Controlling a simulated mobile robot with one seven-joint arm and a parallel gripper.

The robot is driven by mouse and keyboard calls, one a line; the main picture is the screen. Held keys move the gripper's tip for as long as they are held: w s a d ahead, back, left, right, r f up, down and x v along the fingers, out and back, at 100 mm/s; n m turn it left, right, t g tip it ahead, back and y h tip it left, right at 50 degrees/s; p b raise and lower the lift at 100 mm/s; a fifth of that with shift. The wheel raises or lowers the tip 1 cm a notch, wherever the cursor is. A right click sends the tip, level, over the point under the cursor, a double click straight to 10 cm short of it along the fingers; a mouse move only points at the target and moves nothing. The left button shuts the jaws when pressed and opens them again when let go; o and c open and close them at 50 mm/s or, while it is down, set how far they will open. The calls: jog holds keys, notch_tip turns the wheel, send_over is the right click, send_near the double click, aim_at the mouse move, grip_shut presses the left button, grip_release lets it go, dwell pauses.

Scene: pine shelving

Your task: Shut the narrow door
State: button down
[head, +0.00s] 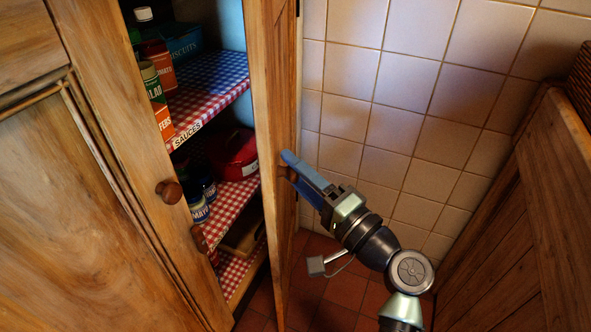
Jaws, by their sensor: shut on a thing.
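The narrow door (283,80) is a tall wooden door. It stands swung open at the right of the shelved cupboard, seen almost edge-on, with a wide gap between it and the cupboard frame. A small round wooden knob (287,173) is on its right-hand face. My gripper (291,174) reaches in from the lower right, and its blue fingers are shut on this knob. The fingers hide part of the knob.
Shelves with red checked cloth (207,84) hold tins, boxes and a red pot (236,158). A wooden door with its own knob (169,191) is at left. A tiled wall (400,110) stands behind my gripper, and a wooden panel (530,190) is at right. Red floor tiles show below.

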dwell(0.9)
jog(key=w+a+m+t+h+p, duration=0.1)
jog(key=a+m+t+h+p, duration=0.1)
jog(key=a, duration=0.5)
jog(key=w+a+m+t+h+p, duration=0.1)
jog(key=a+h+p, duration=0.3)
jog(key=a, duration=0.4)
jog(key=shift+w+a+r+m+t, duration=0.15)
jog(key=shift+w+a+m+t, duration=0.2)
jog(key=shift+m, duration=0.25)
jog(key=shift+s, duration=0.1)
